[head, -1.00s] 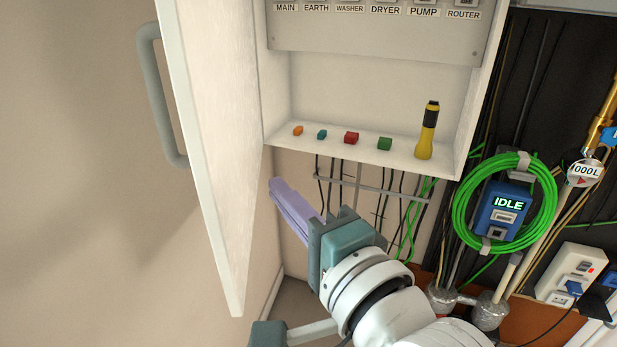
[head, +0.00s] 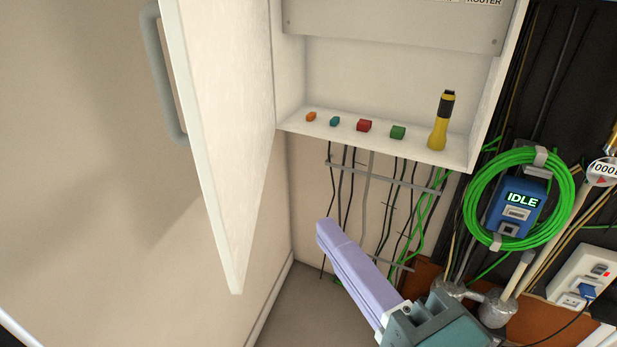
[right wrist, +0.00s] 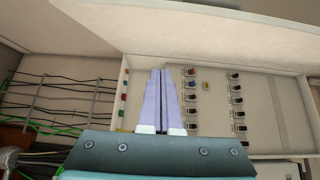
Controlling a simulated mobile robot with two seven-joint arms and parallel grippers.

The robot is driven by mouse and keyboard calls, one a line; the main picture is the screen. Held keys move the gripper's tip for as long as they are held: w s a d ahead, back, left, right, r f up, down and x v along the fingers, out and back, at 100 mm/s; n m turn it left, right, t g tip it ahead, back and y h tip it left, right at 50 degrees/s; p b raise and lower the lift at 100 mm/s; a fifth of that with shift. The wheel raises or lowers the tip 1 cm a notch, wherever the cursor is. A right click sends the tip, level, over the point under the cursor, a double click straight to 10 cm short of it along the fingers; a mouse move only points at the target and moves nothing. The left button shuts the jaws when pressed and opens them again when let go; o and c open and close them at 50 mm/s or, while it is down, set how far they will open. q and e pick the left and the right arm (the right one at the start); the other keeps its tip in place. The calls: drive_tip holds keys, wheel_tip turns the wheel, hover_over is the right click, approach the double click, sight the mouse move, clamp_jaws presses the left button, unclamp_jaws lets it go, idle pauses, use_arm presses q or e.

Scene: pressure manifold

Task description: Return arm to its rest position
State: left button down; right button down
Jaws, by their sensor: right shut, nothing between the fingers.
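My right gripper (head: 328,232) has long lilac fingers and a teal body. In the head view it comes in from the bottom right, in free space below the wall cabinet (head: 400,145). In the right wrist view its fingers (right wrist: 160,75) lie together, with nothing between them. It appears apart from the cabinet, the open door and the cables. My left gripper is not in view.
The cabinet door (head: 222,120) stands open at left. On the shelf are orange, teal, red (head: 364,125) and green (head: 398,132) pieces and a yellow torch (head: 440,122). Cables hang below. A blue IDLE box (head: 515,208) inside a green cable coil (head: 462,190) is at right.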

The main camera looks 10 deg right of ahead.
drive_tip(key=s+d+f+n+g+h, duration=0.3)
drive_tip(key=s+d+n+g, duration=0.3)
drive_tip(key=s+n+g, duration=0.15)
drive_tip(key=s+d+f+n+g+h, duration=0.2)
drive_tip(key=s+d+f+n+g, duration=0.1)
drive_tip(key=s+d+n+g, duration=0.5)
wheel_tip(320, 180, up, 38)
drive_tip(key=a+t+p, duration=0.1)
drive_tip(key=t+p, duration=0.1)
drive_tip(key=p, duration=3.6)
drive_tip(key=shift+a+r+n, duration=0.15)
drive_tip(key=shift+a+n, duration=0.15)
drive_tip(key=shift+n, duration=0.15)
